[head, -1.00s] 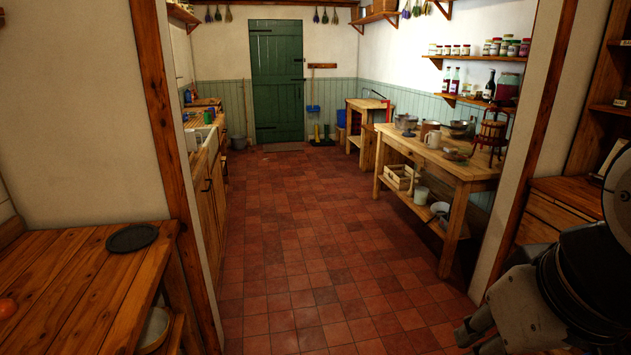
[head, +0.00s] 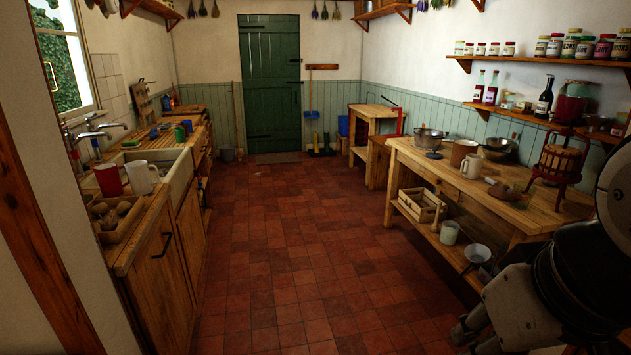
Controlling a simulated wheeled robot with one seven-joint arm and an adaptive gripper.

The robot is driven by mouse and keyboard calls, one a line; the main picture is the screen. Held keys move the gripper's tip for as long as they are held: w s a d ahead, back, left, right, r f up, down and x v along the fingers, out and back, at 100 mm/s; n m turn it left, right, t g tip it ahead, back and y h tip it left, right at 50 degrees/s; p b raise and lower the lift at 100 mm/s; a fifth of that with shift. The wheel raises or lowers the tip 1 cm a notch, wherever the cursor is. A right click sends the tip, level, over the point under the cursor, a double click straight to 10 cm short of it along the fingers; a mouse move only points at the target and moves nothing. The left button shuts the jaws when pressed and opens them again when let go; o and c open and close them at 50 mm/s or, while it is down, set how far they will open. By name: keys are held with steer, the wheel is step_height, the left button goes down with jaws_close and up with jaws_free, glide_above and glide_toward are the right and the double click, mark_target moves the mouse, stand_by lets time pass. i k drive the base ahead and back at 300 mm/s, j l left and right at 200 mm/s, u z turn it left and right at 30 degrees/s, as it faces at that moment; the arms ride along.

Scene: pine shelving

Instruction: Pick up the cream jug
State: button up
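A cream jug-like vessel with a handle (head: 472,165) stands upright on the wooden workbench (head: 440,178) at the right. A white vessel with a handle (head: 142,178) stands on the left counter beside a red cup (head: 108,179). I cannot tell for sure from here which of the two is the cream jug. My gripper (head: 472,338) shows at the lower right, partly cut off and dark. It is in front of the workbench, well apart from both vessels. Whether its fingers are open or shut is unclear.
A brown pot (head: 462,152), a metal pan (head: 430,139) and a fruit press (head: 560,162) share the workbench. A wooden crate (head: 422,206) and a funnel (head: 477,254) sit on its lower shelf.

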mark_target(473, 164)
steer(key=i, duration=1.9)
steer(key=i+z, duration=0.2)
steer(key=i, duration=0.2)
steer(key=i+j+z, duration=0.2)
steer(key=i, duration=0.25)
steer(key=i+j+z, duration=0.15)
steer(key=i, duration=0.25)
steer(key=i+j+z, duration=0.2)
steer(key=i, duration=0.2)
steer(key=i+j+z, duration=0.8)
steer(key=k+l, duration=0.05)
steer(key=k, duration=0.05)
